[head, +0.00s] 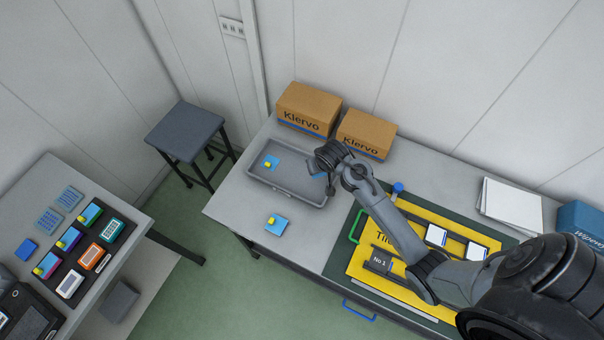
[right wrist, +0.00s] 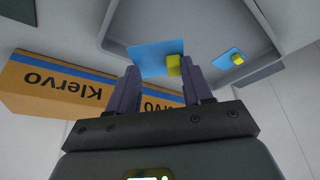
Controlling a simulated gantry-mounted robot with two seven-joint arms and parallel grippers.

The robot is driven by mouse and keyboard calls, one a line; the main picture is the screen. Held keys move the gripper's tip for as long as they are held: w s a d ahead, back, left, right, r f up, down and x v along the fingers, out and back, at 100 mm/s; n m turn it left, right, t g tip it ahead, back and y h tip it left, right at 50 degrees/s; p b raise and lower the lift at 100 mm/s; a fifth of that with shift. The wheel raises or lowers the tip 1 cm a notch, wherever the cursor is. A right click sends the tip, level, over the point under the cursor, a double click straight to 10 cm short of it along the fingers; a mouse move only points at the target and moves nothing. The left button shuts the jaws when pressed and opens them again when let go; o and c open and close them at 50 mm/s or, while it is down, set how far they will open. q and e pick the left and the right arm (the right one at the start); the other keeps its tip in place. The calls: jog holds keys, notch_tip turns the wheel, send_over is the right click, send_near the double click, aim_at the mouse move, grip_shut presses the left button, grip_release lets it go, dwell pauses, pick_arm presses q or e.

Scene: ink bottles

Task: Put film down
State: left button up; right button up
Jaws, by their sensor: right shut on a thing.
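My right gripper (head: 326,172) is over the right end of the grey tray (head: 308,197). In the right wrist view its two fingers (right wrist: 160,74) are shut on a thin blue film with a yellow tab (right wrist: 148,60). In the head view the held film is mostly hidden by the gripper. A second blue film with a yellow tab (head: 268,163) lies in the left part of the tray; it also shows in the right wrist view (right wrist: 224,60). A third such film (head: 277,226) lies on the grey table in front of the tray. My left gripper is not in view.
Two cardboard Klervo boxes (head: 308,108) (head: 365,134) stand behind the tray. A side table (head: 122,205) at left holds several coloured items. A stool (head: 185,130) stands between the tables.

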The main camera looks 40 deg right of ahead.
send_over(302, 175)
jog(key=s, duration=0.1)
jog(key=f, duration=0.3)
jog(key=shift+s+a, duration=0.2)
jog(key=shift+a, duration=0.15)
jog(key=shift+f+b, duration=0.3)
jog(key=shift+f, duration=1.8)
jog(key=shift+f, duration=0.35)
jog(key=o, duration=0.7)
